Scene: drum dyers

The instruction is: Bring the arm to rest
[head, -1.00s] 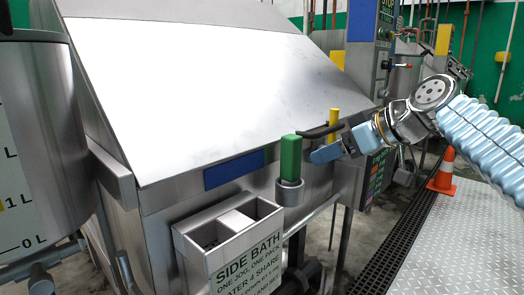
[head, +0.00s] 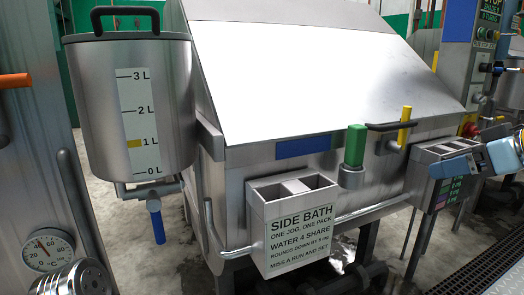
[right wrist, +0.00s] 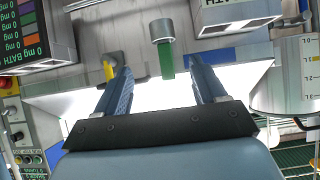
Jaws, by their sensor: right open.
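My right gripper (head: 456,167) is at the right edge of the head view, in front of the dyer's right end. Its blue-grey fingers point left. In the right wrist view my right gripper (right wrist: 160,72) has its two fingers spread, with nothing held between them. The green handle (head: 355,146) on the dyer's front stands to the left of the fingers and apart from them. It also shows beyond the finger gap in the right wrist view (right wrist: 167,60). My left gripper is not in view.
The dyer's sloped steel lid (head: 310,75) fills the middle. A yellow handle (head: 405,122) stands near the gripper. The side bath box (head: 295,225) juts out in front. A steel tank (head: 100,100) with a litre scale is at left. A control post (head: 470,50) is behind.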

